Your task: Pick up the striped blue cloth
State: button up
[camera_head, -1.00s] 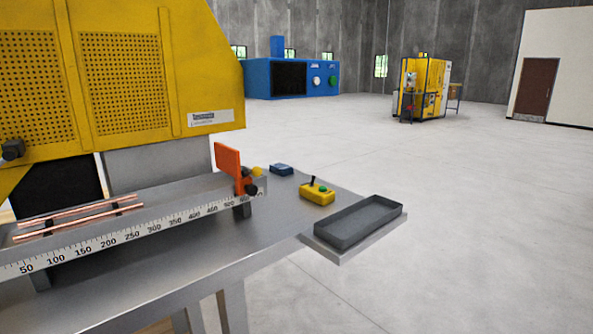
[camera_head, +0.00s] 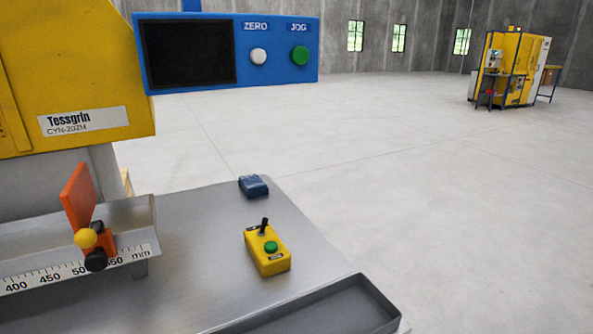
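The blue cloth (camera_head: 254,186) lies folded in a small bundle on the grey metal table (camera_head: 190,225), near its far edge. Its stripes are hard to make out at this size. My gripper is not in view.
A yellow control box (camera_head: 267,250) with a lever and green button stands just in front of the cloth. A dark tray (camera_head: 335,310) is at the near right. An orange stop (camera_head: 78,198) and ruler rail (camera_head: 60,275) are at left. A blue panel (camera_head: 230,50) hangs above.

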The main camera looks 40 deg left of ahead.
aim_at(253, 187)
jog(key=u, duration=0.1)
jog(key=i, duration=1.95)
jog(key=u, duration=0.75)
jog(key=i, duration=1.05)
jog(key=u, duration=1.55)
jog(key=i, duration=1)
jog(key=u, duration=0.75)
